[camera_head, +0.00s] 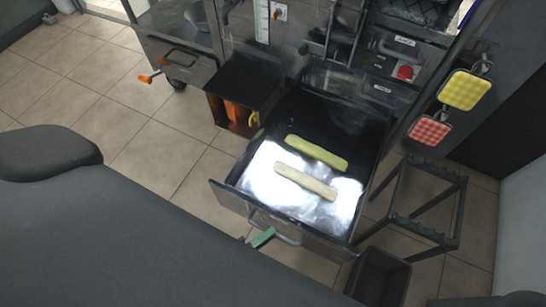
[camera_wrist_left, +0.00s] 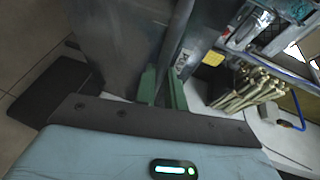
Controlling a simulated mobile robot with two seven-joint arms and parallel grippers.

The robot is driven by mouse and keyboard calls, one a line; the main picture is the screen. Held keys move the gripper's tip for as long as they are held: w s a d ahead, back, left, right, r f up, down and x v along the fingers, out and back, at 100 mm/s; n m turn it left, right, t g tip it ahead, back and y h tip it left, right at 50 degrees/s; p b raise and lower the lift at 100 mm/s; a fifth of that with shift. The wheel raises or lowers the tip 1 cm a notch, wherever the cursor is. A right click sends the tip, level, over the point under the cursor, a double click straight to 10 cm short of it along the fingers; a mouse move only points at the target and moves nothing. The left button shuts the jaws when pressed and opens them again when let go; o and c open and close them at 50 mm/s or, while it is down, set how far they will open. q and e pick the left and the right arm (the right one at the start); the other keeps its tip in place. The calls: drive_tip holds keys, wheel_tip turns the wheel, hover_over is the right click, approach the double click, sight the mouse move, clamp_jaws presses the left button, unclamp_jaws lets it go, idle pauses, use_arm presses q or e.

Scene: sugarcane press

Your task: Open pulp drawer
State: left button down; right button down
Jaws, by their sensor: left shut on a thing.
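The pulp drawer (camera_head: 325,240) is pulled well out from the press in the head view. Two pale cane pieces lie in it, a yellow-green one (camera_head: 316,152) and a whitish one (camera_head: 305,182). Its curved handle (camera_head: 288,238) is on the front panel. My left gripper (camera_head: 262,237) shows only as a green fingertip at the handle. In the left wrist view, its green fingers (camera_wrist_left: 163,88) are shut on the grey handle bar (camera_wrist_left: 178,35). The rest of that hand is hidden in the head view. My right gripper is not in view.
A dark bin with orange inside (camera_head: 222,118) stands left of the drawer. A dark rack (camera_head: 448,205) and an open black bin (camera_head: 380,280) are at the right. Yellow (camera_head: 465,90) and red (camera_head: 429,131) pads hang above. Tiled floor (camera_head: 90,80) at left is clear.

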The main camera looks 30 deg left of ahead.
use_arm(q)
drive_tip(key=shift+s, duration=0.95)
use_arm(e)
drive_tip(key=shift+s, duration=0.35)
use_arm(q)
drive_tip(key=c, duration=1.5)
unclamp_jaws()
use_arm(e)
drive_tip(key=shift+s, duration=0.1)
use_arm(q)
drive_tip(key=p+v, duration=0.1)
drive_tip(key=v, duration=0.6)
drive_tip(key=shift+s+a+r, duration=0.1)
drive_tip(key=shift+s+a, duration=0.05)
drive_tip(key=shift+s, duration=0.2)
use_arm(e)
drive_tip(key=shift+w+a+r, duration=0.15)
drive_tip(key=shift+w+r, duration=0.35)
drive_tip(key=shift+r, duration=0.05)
